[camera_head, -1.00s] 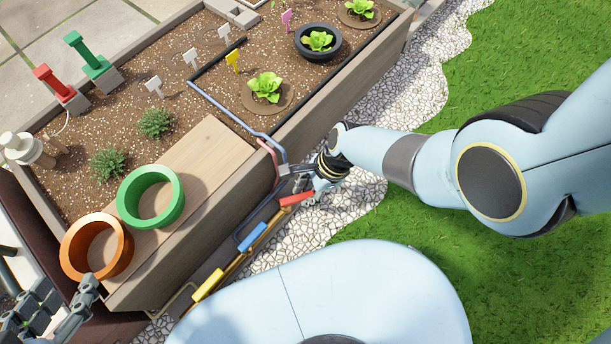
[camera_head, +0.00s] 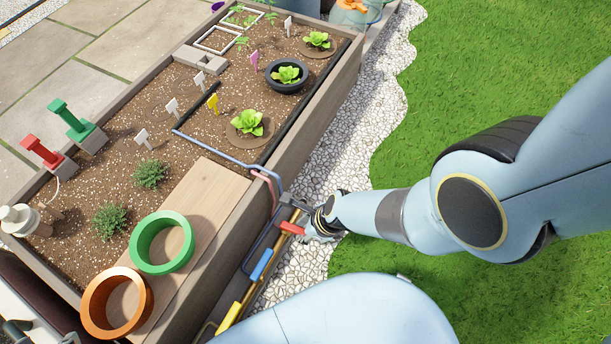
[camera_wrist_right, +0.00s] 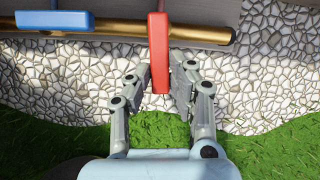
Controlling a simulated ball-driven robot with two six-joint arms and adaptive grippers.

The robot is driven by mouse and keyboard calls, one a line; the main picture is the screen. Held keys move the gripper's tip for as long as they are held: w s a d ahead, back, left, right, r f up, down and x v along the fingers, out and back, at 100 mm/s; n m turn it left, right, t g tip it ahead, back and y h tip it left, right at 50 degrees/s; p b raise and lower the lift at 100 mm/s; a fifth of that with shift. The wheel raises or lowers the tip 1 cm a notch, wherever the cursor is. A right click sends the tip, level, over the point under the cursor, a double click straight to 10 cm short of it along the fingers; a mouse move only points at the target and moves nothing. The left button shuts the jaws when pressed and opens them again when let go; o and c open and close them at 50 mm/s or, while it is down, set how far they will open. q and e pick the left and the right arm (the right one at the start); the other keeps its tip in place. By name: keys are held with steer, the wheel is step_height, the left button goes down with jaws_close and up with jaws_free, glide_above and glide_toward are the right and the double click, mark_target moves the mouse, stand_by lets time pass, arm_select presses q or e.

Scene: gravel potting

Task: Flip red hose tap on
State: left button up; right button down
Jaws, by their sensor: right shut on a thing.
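The red hose tap lever (camera_head: 292,228) sits on the brass pipe along the planter's side, crosswise to that pipe. In the right wrist view the red lever (camera_wrist_right: 159,50) points toward my gripper, while the blue lever (camera_wrist_right: 55,21) lies along the pipe. My right gripper (camera_head: 303,230) is at the red lever's outer end. In the wrist view my right gripper (camera_wrist_right: 161,78) has one finger on each side of the lever and is shut on it. Only scraps of my left gripper (camera_head: 42,336) show at the bottom left corner, so its jaws cannot be judged.
The blue lever (camera_head: 262,264) and a yellow lever (camera_head: 229,317) sit farther down the brass pipe (camera_head: 249,294). The wooden planter (camera_head: 220,243) with green ring (camera_head: 140,251) and orange ring (camera_head: 93,309) stands left. Gravel (camera_head: 350,150) and grass (camera_head: 480,80) lie open to the right.

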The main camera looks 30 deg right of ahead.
arm_select(q)
steer(key=shift+s+a+r, duration=0.1)
steer(key=shift+s+r, duration=0.1)
steer(key=shift+r, duration=0.15)
arm_select(e)
steer(key=shift+s+a+m, duration=0.2)
steer(key=shift+a+m, duration=0.1)
steer(key=shift+m, duration=0.4)
steer(key=c, duration=1.2)
jaws_free()
steer(key=shift+s+a+r, duration=0.15)
steer(key=shift+r, duration=0.2)
steer(key=v, duration=0.6)
steer(key=shift+s+r+h, duration=0.2)
steer(key=shift+r+h, duration=0.1)
steer(key=shift+r, duration=0.05)
